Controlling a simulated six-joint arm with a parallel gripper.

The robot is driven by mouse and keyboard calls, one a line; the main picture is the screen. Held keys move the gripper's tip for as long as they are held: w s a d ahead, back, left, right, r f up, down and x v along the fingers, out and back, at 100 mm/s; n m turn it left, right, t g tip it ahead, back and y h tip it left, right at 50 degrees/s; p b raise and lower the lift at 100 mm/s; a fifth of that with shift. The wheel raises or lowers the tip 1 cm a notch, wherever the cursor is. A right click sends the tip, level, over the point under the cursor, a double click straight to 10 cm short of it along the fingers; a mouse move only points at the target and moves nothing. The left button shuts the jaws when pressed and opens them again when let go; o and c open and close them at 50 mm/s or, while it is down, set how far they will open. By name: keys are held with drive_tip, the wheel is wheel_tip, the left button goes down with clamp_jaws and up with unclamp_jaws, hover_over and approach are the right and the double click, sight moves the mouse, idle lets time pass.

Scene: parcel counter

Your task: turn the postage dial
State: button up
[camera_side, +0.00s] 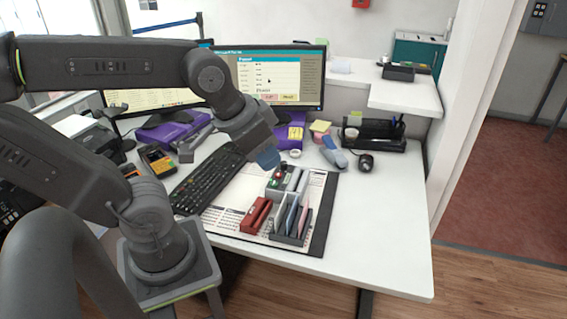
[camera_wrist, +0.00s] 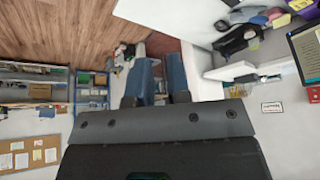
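My gripper (camera_side: 267,158) has blue fingers and hangs above the desk mat, apart from the things below it. In the wrist view the blue fingers (camera_wrist: 158,82) show a narrow gap with nothing between them. Near the fingertips in the side view is a small dark item with a red spot (camera_side: 278,172), at the back of a grey organizer (camera_side: 283,228). It is too small to tell whether it is the postage dial. I cannot make out the dial surely in either view.
A red box-like item (camera_side: 256,216) lies left of the organizer on the mat (camera_side: 320,205). A keyboard (camera_side: 207,182) is to the left, with a monitor (camera_side: 285,75) behind. A blue-grey handheld item (camera_side: 333,153) and a black holder (camera_side: 375,135) stand back right. The right desktop (camera_side: 385,230) is clear.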

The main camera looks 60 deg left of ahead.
drive_tip(key=o, duration=0.6)
drive_tip(key=w+a+n+g, duration=0.1)
drive_tip(key=w+a+n, duration=0.1)
drive_tip(key=w+a, duration=0.5)
drive_tip(key=w, duration=0.4)
drive_tip(key=shift+a+r+g+y, duration=0.3)
drive_tip(key=shift+r+g+y, duration=0.1)
drive_tip(key=shift+o, duration=0.5)
drive_tip(key=w+a+f+n+g, duration=0.1)
drive_tip(key=w+a+f+n, duration=0.1)
drive_tip(key=w+a, duration=0.5)
drive_tip(key=shift+a+f, duration=0.85)
drive_tip(key=shift+a, duration=0.4)
drive_tip(key=n+g+h, duration=0.1)
drive_tip(key=n+g, duration=0.1)
drive_tip(key=n, duration=0.1)
hover_over(284, 162)
wheel_tip(284, 162, down, 15)
wheel_tip(284, 162, down, 14)
drive_tip(key=shift+s+d+r, duration=0.1)
drive_tip(key=shift+s+r, duration=0.05)
drive_tip(key=shift+r, duration=0.1)
drive_tip(key=shift+c, duration=0.4)
drive_tip(key=c, duration=0.8)
